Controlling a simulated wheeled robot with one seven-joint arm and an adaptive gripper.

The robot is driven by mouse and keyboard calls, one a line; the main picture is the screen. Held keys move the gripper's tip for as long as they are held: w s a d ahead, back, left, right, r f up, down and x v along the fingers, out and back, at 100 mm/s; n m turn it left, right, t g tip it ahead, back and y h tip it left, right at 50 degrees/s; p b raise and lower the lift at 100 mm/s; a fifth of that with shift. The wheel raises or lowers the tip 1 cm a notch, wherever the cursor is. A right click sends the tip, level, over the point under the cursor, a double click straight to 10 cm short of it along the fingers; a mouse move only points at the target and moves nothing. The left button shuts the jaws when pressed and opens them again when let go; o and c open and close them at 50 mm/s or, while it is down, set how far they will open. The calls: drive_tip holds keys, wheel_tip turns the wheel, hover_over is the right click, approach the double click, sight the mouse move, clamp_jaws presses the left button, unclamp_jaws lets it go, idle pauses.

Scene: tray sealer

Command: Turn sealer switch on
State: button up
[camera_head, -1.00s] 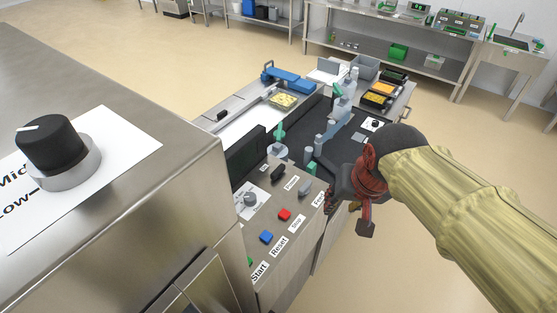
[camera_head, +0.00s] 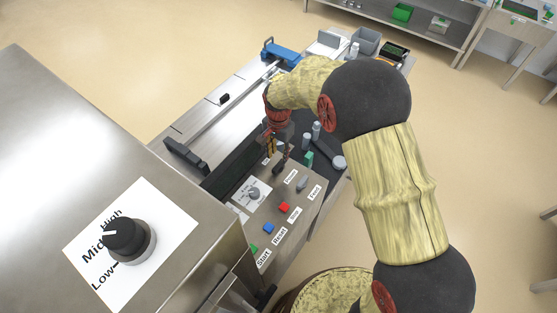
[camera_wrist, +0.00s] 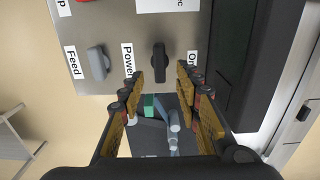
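The black sealer switch (camera_wrist: 159,62) is in the wrist view on the grey panel, between the labels "Power" and "On". Its handle lies along the picture's vertical. My gripper (camera_wrist: 160,77) is open, its two fingers apart on either side of the switch's lower end. I cannot tell whether they touch it. In the head view my gripper (camera_head: 277,150) points down over the far end of the sealer's control panel (camera_head: 301,208). The black switch (camera_head: 278,168) shows partly there, just below the fingers.
A grey Feed switch (camera_wrist: 97,62) sits beside the black switch. Red (camera_head: 284,207) and blue (camera_head: 268,228) buttons and a round dial (camera_head: 254,193) share the panel. A cabinet with a black knob (camera_head: 126,236) stands nearer. Small bottles (camera_head: 316,130) stand behind the panel.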

sight(278, 165)
wheel_tip(278, 165, down, 6)
drive_tip(key=shift+f, duration=0.25)
drive_tip(key=shift+c, duration=0.8)
clamp_jaws()
